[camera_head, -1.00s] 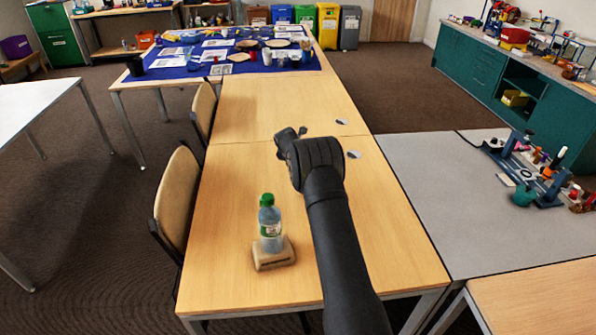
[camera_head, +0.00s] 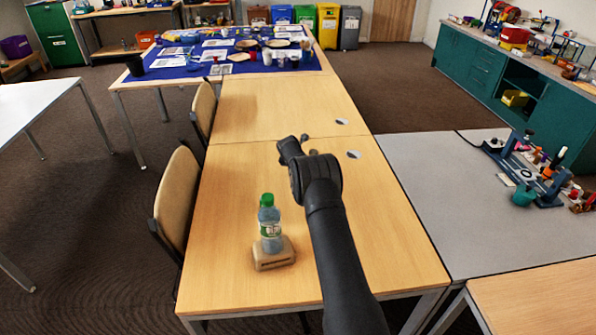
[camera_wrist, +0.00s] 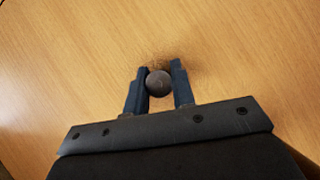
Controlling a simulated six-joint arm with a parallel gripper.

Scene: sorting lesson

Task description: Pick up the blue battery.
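In the wrist view my gripper (camera_wrist: 160,68) points down close to the wooden table (camera_wrist: 70,60). A small dark grey round thing (camera_wrist: 158,84) lies between its two fingers, nearer the left one. It may be the end of the battery, but no blue shows on it. I cannot tell whether the fingers press on it or stand just apart from it. In the head view my arm hides most of the gripper and whatever is between its fingers, over the middle of the table. No clearly blue battery shows in either view.
A water bottle (camera_head: 270,228) with a green cap stands on a wooden block (camera_head: 274,258) left of my arm. Two small pale discs, a far one (camera_head: 342,121) and a near one (camera_head: 354,154), lie to the right.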

